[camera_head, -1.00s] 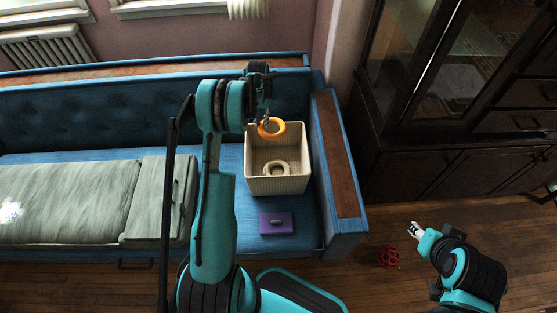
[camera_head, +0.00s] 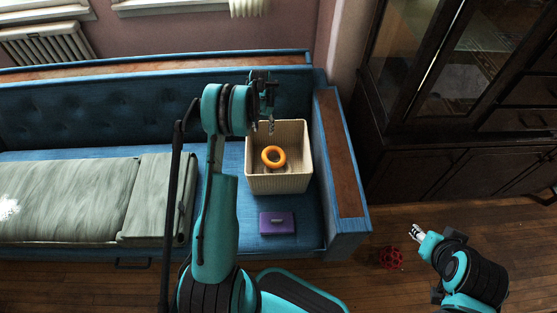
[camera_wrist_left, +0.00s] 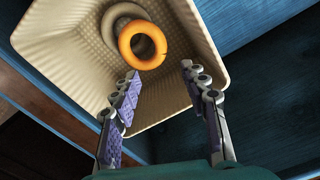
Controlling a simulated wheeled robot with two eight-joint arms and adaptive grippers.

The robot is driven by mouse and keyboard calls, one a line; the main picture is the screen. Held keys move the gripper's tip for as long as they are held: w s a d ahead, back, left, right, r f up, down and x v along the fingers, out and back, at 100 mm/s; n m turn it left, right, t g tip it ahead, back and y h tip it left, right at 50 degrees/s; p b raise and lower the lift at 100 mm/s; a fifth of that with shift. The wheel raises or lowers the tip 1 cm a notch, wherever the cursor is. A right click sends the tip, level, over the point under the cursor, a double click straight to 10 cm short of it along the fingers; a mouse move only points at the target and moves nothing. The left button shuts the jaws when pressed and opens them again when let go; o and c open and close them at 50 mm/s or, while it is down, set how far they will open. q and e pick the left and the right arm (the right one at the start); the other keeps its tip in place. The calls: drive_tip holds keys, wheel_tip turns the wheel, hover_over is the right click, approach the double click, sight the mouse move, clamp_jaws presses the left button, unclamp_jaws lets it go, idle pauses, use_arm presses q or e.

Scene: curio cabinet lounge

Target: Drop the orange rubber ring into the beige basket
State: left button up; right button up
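The orange rubber ring (camera_head: 273,157) is inside the outline of the beige basket (camera_head: 292,181) on the blue sofa. In the left wrist view the ring (camera_wrist_left: 143,45) is apart from the fingers and overlaps a beige ring (camera_wrist_left: 116,15) in the basket (camera_wrist_left: 65,48). I cannot tell whether the orange ring is resting or still falling. My left gripper (camera_head: 264,127) is above the basket; its two fingers (camera_wrist_left: 160,76) are spread, with nothing between them. My right gripper (camera_head: 416,232) is low at the right, away from the basket; its finger opening is unclear.
A purple box (camera_head: 277,222) lies on the seat in front of the basket. The sofa's wooden armrest (camera_head: 341,150) stands right of the basket. A red openwork ball (camera_head: 391,258) is on the floor near my right gripper. A dark cabinet (camera_head: 440,165) stands at the right.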

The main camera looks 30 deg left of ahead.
use_arm(q)
wheel_tip(320, 180, up, 12)
idle(0.6)
drive_tip(key=shift+s+f, duration=0.1)
idle(0.4)
